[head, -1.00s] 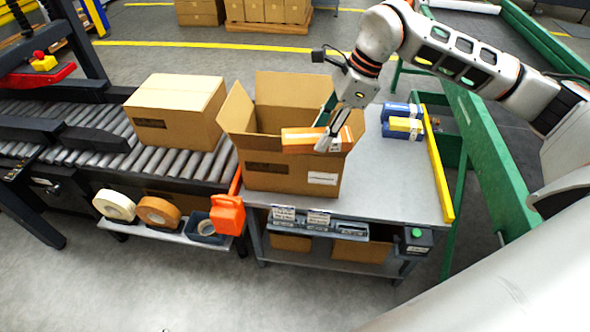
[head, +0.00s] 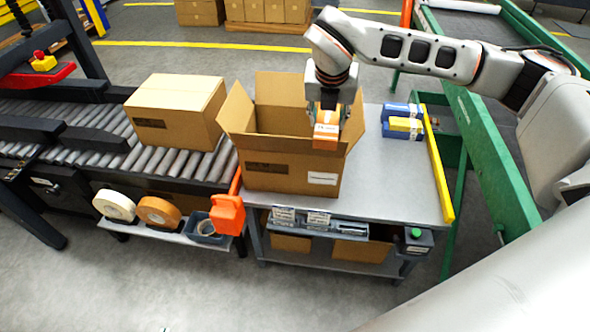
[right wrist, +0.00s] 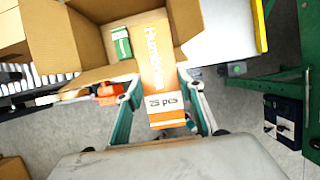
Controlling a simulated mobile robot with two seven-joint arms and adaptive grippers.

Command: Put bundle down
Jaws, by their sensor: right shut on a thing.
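An orange and white bundle (head: 327,130) is held by my right gripper (head: 328,106), over the right part of the open cardboard box (head: 291,178) on the grey table. In the right wrist view the bundle (right wrist: 157,75) lies between the two fingers of the gripper (right wrist: 162,108), with "25 pcs" on its label. The same view shows the open box (right wrist: 95,47) beyond it, with a small green and white item (right wrist: 121,44) inside. The head view hides the box's floor. My left gripper is not in view.
Blue and yellow packs (head: 403,124) lie on the table (head: 390,190) right of the box, near a yellow rail (head: 437,165). A closed carton (head: 176,110) sits on the roller conveyor (head: 75,140) to the left. Tape rolls (head: 158,211) stand on a low shelf.

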